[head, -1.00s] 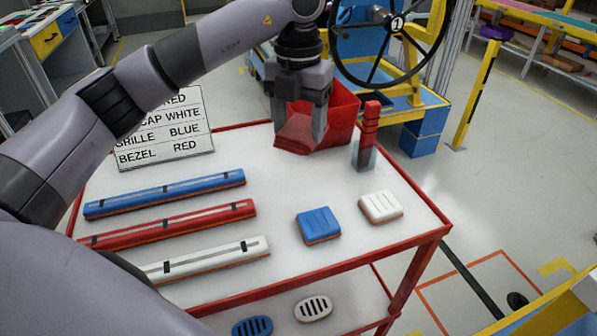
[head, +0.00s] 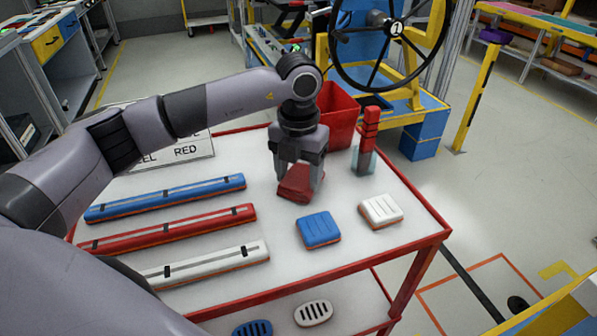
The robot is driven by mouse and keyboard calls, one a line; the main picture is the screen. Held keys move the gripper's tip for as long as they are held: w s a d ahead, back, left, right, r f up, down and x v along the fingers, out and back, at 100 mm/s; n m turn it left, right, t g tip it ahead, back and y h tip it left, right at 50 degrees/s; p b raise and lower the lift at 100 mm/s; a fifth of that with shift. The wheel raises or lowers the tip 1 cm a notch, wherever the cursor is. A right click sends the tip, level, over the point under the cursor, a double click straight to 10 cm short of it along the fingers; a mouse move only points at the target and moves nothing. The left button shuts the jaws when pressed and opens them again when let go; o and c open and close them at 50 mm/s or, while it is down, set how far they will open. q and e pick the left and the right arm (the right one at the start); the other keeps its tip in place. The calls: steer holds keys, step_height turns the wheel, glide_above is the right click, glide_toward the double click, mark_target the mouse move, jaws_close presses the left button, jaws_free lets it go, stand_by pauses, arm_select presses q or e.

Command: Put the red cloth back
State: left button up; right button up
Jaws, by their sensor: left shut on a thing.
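A red open bin (head: 340,112) stands at the back edge of the table, behind my left gripper. My right gripper is not in view.
A red stack in a clear holder (head: 363,163) stands right of the cloth. Blue (head: 165,197), red (head: 170,227) and white (head: 205,263) bars lie left. A sign (head: 185,150) stands behind my left arm.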

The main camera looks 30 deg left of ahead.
mark_target(299, 178)
arm_select(q)
steer(key=shift+f, duration=0.2)
steer(key=o, duration=1)
steer(key=shift+r, duration=0.1)
steer(key=shift+r, duration=0.1)
step_height(299, 178, up, 12)
steer(key=shift+r, duration=0.1)
